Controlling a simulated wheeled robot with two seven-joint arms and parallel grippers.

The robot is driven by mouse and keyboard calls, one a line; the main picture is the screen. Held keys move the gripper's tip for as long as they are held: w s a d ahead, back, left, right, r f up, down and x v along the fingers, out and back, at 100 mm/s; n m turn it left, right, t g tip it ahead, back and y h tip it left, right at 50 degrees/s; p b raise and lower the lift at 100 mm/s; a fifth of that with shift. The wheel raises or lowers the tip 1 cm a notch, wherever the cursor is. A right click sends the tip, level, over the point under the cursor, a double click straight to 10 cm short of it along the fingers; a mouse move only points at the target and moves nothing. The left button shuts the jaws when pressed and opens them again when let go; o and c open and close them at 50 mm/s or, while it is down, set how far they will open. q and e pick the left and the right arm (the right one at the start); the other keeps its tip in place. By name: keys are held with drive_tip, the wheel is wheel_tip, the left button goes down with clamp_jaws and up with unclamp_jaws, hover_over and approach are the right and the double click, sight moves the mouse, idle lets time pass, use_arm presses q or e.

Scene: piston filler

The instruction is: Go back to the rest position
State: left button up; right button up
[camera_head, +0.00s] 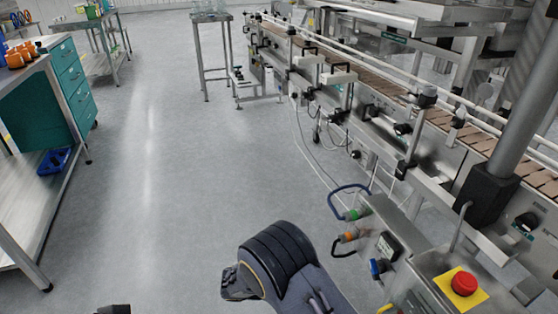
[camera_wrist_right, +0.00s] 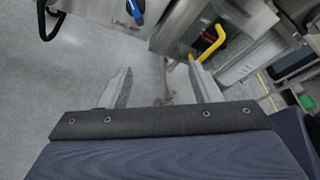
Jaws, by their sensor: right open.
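My right gripper (camera_wrist_right: 159,88) shows in the right wrist view with its two grey fingers apart and nothing between them. Beyond the fingers are the grey floor and the steel side of a machine. In the head view a part of my own arm (camera_head: 275,265) is at the bottom centre, close to the machine's corner; no gripper fingers show there. My left gripper is not seen; only a small dark piece shows at the bottom left edge, too little to identify.
The filling machine with its conveyor (camera_head: 370,80) runs along the right. A red emergency button (camera_head: 464,283) on a yellow plate is near my arm. A workbench (camera_head: 40,190) with teal drawers (camera_head: 72,75) stands at left. The floor (camera_head: 150,200) between is clear.

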drive_tip(key=s+d+r+m+g+y, duration=0.3)
drive_tip(key=s+d+r+m+y, duration=0.8)
drive_tip(key=r+m+y, duration=0.5)
drive_tip(key=s+r+m+t+y, duration=0.35)
drive_tip(key=s+m+t, duration=0.4)
drive_tip(key=m, duration=0.35)
wheel_tip(320, 180, up, 24)
drive_tip(key=s+p, duration=0.1)
drive_tip(key=p, duration=2.3)
drive_tip(key=shift+d+r+m+h, duration=0.2)
drive_tip(key=shift+r+m+h, duration=0.05)
drive_tip(key=shift+m+h, duration=0.2)
drive_tip(key=shift+g, duration=0.25)
